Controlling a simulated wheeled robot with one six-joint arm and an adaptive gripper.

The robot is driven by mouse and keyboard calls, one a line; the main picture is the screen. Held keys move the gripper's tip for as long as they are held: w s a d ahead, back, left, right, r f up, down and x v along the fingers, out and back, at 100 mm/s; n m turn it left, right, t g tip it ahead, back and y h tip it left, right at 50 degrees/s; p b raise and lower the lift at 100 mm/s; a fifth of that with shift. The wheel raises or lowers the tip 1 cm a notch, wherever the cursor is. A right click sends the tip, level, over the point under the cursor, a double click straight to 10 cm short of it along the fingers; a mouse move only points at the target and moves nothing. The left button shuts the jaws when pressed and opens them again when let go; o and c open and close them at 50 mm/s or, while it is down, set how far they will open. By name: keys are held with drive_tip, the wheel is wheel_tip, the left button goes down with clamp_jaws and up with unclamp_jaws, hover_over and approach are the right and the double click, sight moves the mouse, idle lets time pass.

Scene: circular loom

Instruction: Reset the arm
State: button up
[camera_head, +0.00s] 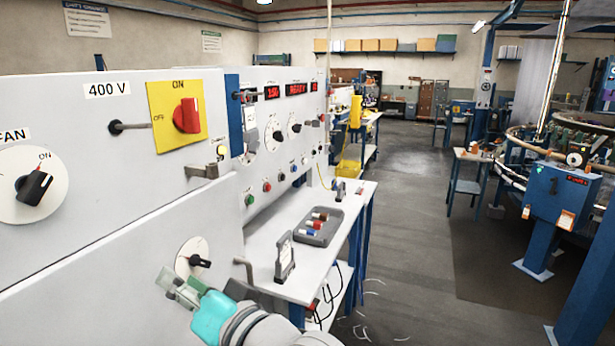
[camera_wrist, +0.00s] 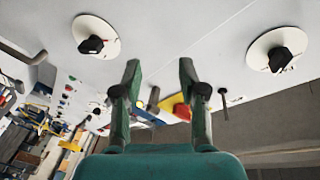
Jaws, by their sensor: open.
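My gripper (camera_head: 177,287) is at the lower middle-left in the head view, green with a teal body, in front of the grey-white control panel (camera_head: 100,240). In the wrist view my gripper (camera_wrist: 160,72) has its two fingers apart, with nothing between the tips. A round white dial with a black knob (camera_head: 200,262) is just right of the fingertips in the head view; they look apart from it, though the depth is hard to tell. The wrist view shows two white dials with black knobs, one left (camera_wrist: 95,45) and one right (camera_wrist: 285,58).
A red switch on a yellow plate (camera_head: 187,116) and a FAN knob (camera_head: 35,187) are on the panel. A white bench (camera_head: 335,215) with a grey tray (camera_head: 330,232) stands to the right. A blue machine box (camera_head: 560,195) is far right. The floor between is open.

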drive_tip(key=d+f+m+t+h, duration=0.25)
drive_tip(key=d+f, duration=0.75)
drive_tip(key=f, duration=0.5)
drive_tip(key=s+d+f+t+h, duration=0.2)
drive_tip(key=s+d+f+h, duration=0.4)
drive_tip(key=d+f, duration=0.65)
drive_tip(key=s+d+f+h, duration=0.2)
drive_tip(key=s+d, duration=0.2)
drive_tip(key=s, duration=0.6)
drive_tip(key=s+d+f+h, duration=0.1)
drive_tip(key=s+d, duration=0.4)
drive_tip(key=s, duration=0.5)
drive_tip(key=s+d+f+h, duration=0.2)
drive_tip(key=s+d+f, duration=0.1)
drive_tip(key=s, duration=0.7)
drive_tip(key=shift+d+n+h, duration=0.35)
drive_tip(key=shift+d+n, duration=0.1)
drive_tip(key=shift+d, duration=0.35)
drive_tip(key=shift+g, duration=0.25)
